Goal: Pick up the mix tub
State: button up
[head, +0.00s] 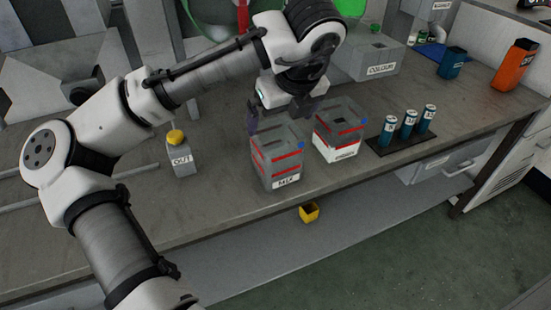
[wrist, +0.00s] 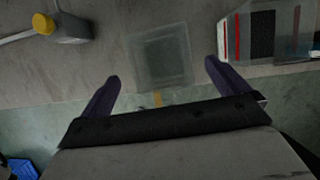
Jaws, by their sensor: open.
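The mix tub (head: 277,163) is a clear, square-sided tub with red bands and a white label reading MIX. It stands upright near the front edge of the bench. In the wrist view the tub (wrist: 160,57) shows from above as a pale translucent square, beyond and between my fingertips. My gripper (head: 281,113) is open and empty, above and behind the tub in the head view. Its two dark fingers also show spread apart in the wrist view (wrist: 162,72). I cannot tell the exact height gap between fingers and tub.
A similar banded tub (head: 340,133) with a white lower part stands close to the right. A grey OUT block (head: 181,160) with a yellow top is to the left. Several blue cylinders (head: 408,124) stand on a dark rack. A grey labelled box (head: 377,58) is behind.

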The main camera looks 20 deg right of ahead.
aim_at(275, 136)
jog(key=x, duration=0.8)
jog(key=shift+s, duration=0.1)
jog(key=c, duration=1.1)
jog(key=shift+r, duration=0.1)
jog(key=shift+c, duration=0.2)
